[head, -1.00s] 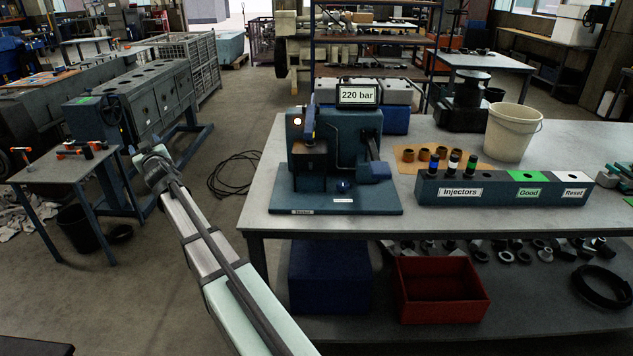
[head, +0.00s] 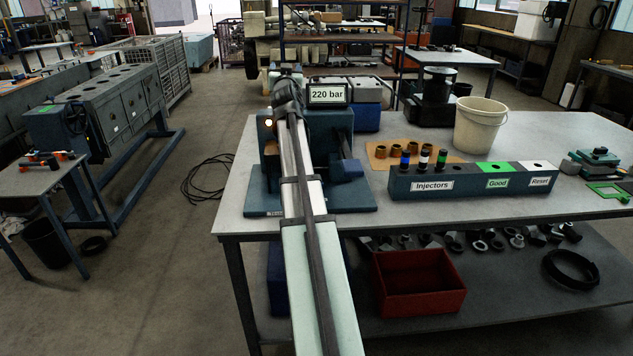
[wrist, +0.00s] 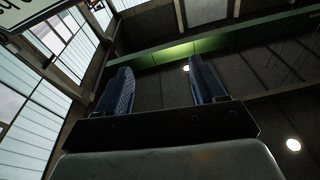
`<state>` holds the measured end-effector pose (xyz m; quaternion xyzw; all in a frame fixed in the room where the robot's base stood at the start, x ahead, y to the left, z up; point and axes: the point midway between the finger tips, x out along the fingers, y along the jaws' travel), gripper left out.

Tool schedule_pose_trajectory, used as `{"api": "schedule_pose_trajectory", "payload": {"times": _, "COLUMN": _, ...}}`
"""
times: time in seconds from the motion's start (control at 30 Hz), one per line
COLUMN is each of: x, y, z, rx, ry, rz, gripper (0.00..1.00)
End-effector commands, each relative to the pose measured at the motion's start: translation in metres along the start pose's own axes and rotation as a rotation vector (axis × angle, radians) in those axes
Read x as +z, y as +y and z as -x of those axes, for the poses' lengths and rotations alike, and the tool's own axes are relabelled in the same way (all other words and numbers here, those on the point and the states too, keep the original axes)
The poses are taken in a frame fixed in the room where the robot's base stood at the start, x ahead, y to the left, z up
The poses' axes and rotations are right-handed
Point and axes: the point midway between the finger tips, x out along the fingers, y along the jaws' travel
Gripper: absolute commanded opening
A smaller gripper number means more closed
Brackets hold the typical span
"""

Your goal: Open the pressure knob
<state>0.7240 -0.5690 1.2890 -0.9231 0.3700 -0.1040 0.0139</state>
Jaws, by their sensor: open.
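The blue test rig (head: 330,128) stands at the left end of the workbench, with a "220 bar" display (head: 327,95) on top. My arm crosses in front of the rig and hides much of its front. I cannot make out the pressure knob; the rig's lower middle is behind my arm. In the wrist view my gripper (wrist: 165,88) is open, with two dark blue fingers apart and nothing between them. It points up toward the ceiling and windows. In the head view its fingers are hidden at the arm's far end, near the rig's top left.
To the right on the workbench (head: 500,220) are an injector rack (head: 470,184), brass-coloured parts on a tan mat, a cream bucket (head: 480,125) and a green-framed item. A red bin (head: 420,285) sits on the lower shelf.

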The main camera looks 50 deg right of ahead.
Motion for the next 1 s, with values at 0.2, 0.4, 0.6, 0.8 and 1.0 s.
{"api": "schedule_pose_trajectory", "payload": {"times": 0.2, "x": -0.007, "y": 0.071, "z": 0.002, "rx": 0.098, "ry": -0.018, "rz": -0.035, "gripper": 0.69}}
{"api": "schedule_pose_trajectory", "payload": {"times": 0.4, "x": -0.005, "y": 0.129, "z": 0.010, "rx": 0.198, "ry": -0.069, "rz": -0.068, "gripper": 0.69}}
{"api": "schedule_pose_trajectory", "payload": {"times": 0.6, "x": 0.021, "y": 0.149, "z": 0.022, "rx": 0.282, "ry": -0.209, "rz": -0.083, "gripper": 0.69}}
{"api": "schedule_pose_trajectory", "payload": {"times": 0.8, "x": 0.056, "y": 0.150, "z": 0.040, "rx": 0.336, "ry": -0.395, "rz": -0.081, "gripper": 0.69}}
{"api": "schedule_pose_trajectory", "payload": {"times": 1.0, "x": 0.105, "y": 0.141, "z": 0.076, "rx": 0.371, "ry": -0.685, "rz": -0.071, "gripper": 0.69}}
